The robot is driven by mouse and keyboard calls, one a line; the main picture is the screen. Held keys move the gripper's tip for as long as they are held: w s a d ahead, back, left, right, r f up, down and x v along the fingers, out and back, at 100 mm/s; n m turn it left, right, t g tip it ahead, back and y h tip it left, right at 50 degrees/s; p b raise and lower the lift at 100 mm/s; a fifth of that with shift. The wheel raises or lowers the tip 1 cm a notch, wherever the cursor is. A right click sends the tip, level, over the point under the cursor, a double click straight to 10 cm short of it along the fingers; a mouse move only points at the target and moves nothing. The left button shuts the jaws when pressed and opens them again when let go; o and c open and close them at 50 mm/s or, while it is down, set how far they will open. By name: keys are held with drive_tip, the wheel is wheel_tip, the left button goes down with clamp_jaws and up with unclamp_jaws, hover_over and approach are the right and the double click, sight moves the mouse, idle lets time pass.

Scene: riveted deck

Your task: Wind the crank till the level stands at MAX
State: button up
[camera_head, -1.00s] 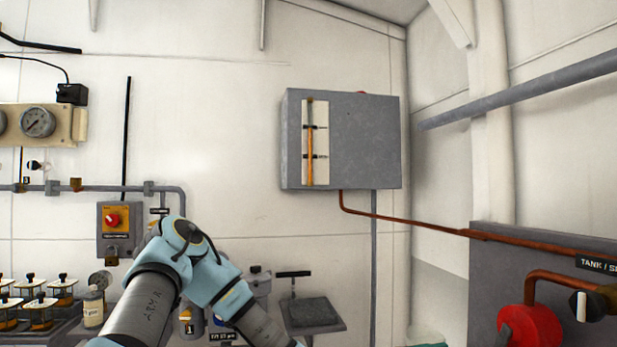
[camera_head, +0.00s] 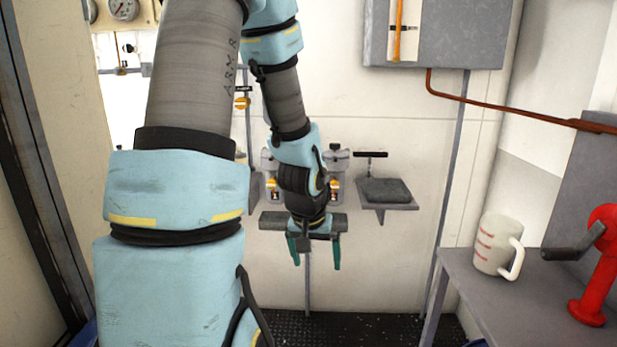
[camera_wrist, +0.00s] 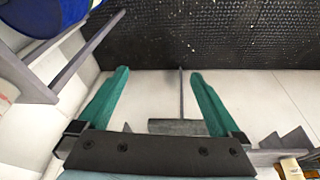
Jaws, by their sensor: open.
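A red crank stand (camera_head: 604,262) with a grey crank arm (camera_head: 572,247) pointing left is at the right edge, on a grey bench; its right side is cut off. The level gauge is a narrow white plate with an orange column (camera_head: 397,40) on the grey wall tank (camera_head: 455,35). The picture's top edge cuts off the gauge's upper part, so its full level does not show. My gripper (camera_head: 315,260) hangs pointing down in front of the back wall, well left of the crank. Its green fingers are open and empty, also in the wrist view (camera_wrist: 158,75).
A white jug (camera_head: 496,245) with red marks stands on the grey bench (camera_head: 505,290), left of the crank. A small wall shelf (camera_head: 390,205) with a dark pad is right of my gripper. A copper pipe (camera_head: 500,112) runs from the tank. Dark studded floor (camera_head: 370,328) lies below.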

drive_tip(key=s+a+r+n+g+y, duration=0.1)
drive_tip(key=s+a+r, duration=0.5)
drive_tip(key=a, duration=0.2)
drive_tip(key=shift+s+a, duration=0.2)
drive_tip(key=shift+s, duration=0.2)
drive_tip(key=shift+c, duration=0.4)
idle(2.0)
